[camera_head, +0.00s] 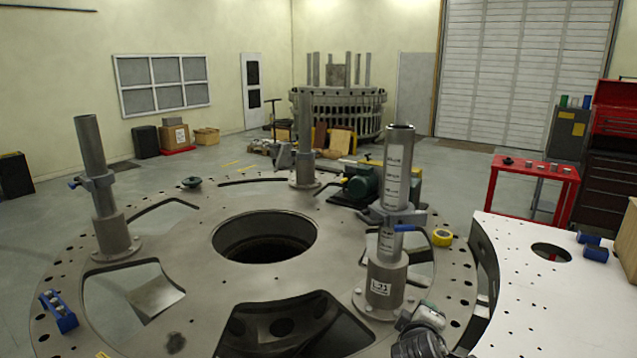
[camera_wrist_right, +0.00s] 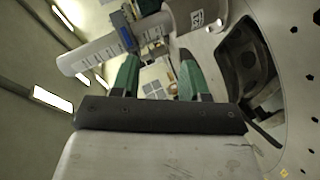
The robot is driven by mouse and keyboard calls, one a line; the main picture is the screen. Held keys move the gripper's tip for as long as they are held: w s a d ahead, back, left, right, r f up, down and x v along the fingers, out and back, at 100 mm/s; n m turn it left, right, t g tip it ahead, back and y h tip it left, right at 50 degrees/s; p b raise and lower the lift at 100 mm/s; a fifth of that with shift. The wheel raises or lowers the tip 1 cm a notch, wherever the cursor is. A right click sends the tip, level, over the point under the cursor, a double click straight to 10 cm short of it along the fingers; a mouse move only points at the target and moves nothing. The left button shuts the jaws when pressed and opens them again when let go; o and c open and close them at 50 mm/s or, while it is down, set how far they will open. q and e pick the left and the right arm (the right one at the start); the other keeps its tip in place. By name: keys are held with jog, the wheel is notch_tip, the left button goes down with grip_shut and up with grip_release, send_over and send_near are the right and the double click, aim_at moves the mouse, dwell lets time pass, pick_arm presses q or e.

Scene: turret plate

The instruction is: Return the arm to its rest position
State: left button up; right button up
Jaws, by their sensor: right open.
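In the right wrist view, the green fingers of my right gripper (camera_wrist_right: 156,78) are apart with nothing between them. A steel post with an "L21" label (camera_wrist_right: 205,18) stands beyond the fingertips, with a blue-handled clamp (camera_wrist_right: 128,32) on its tube. In the head view this post (camera_head: 386,280) stands upright on the right of the round turret plate (camera_head: 200,250). A grey and dark part at the bottom, just in front of it, looks like my right wrist; its fingers are not clear there. My left gripper is not in view.
Two more posts stand on the plate, at left (camera_head: 106,215) and back (camera_head: 304,150). A green motor (camera_head: 363,182) and a yellow tape roll (camera_head: 442,237) lie near the plate's right side. A white table (camera_head: 520,290) is at right, a red table (camera_head: 530,172) behind it.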

jog(key=s+d+f+m+g+y, duration=0.1)
jog(key=s+f+m+g, duration=0.15)
jog(key=s+f, duration=0.5)
jog(key=s+f+m+g+y, duration=0.1)
jog(key=s+f+m+g, duration=0.2)
jog(key=s, duration=0.8)
jog(key=s+a+f+m+g+y, duration=0.1)
jog(key=s+f+g+y, duration=0.1)
jog(key=s, duration=0.8)
jog(key=s+a+f+m+g+y, duration=0.1)
jog(key=s+g, duration=0.2)
jog(key=s, duration=0.7)
notch_tip(320, 180, down, 31)
jog(key=b, duration=0.8)
pick_arm(q)
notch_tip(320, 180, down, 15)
jog(key=b, duration=0.6)
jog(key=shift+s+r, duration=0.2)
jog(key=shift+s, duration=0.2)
pick_arm(e)
jog(key=s+d+f+g, duration=0.1)
jog(key=s+f, duration=0.7)
jog(key=f, duration=0.4)
jog(key=s+d+f+g, duration=0.1)
jog(key=s+d+f, duration=0.1)
jog(key=s+f, duration=0.6)
notch_tip(320, 180, down, 5)
jog(key=shift+s+f, duration=0.1)
jog(key=shift+s, duration=0.25)
jog(key=shift+d, duration=0.1)
